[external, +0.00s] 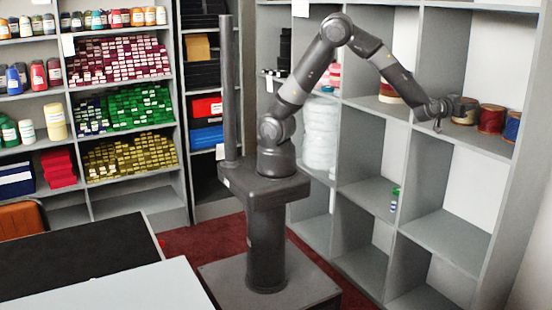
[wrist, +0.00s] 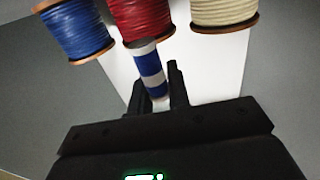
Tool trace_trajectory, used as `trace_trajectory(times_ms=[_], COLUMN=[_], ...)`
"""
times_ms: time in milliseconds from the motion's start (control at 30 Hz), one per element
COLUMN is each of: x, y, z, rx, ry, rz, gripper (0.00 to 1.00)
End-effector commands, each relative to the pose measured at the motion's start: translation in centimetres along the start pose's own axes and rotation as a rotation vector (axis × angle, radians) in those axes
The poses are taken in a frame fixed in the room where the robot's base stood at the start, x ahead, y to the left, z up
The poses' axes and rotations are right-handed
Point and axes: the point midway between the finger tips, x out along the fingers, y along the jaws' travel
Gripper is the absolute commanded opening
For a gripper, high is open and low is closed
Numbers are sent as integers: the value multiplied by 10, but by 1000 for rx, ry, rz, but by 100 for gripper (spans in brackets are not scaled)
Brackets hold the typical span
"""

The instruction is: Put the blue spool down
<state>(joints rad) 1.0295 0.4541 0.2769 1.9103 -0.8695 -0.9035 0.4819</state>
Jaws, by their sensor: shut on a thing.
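My gripper (wrist: 157,85) is shut on a narrow cylinder with blue and white bands (wrist: 148,66), seen between the fingers in the wrist view. Its lower end is partly hidden by the fingers. In the external view my gripper (external: 438,122) is at the front of an upper shelf bay, and the held cylinder cannot be made out there. A large blue spool (external: 512,126) stands at the right end of that bay, apart from my gripper. It also shows at the upper left of the wrist view (wrist: 72,28).
A red spool (external: 491,118) and a cream spool (external: 464,112) stand beside the large blue one. A small green, white and blue item (external: 394,200) stands in a lower bay. The bay (external: 445,240) below the spools is empty. Shelf dividers surround each bay.

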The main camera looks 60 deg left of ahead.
Motion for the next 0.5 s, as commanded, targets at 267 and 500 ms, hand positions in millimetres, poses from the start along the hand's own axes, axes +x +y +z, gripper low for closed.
trace_trajectory(times_ms=[267,500], x=[-1,2], y=[1,1], z=[22,53], rx=[0,1], ry=[1,1], rz=[1,1], gripper=[0,0])
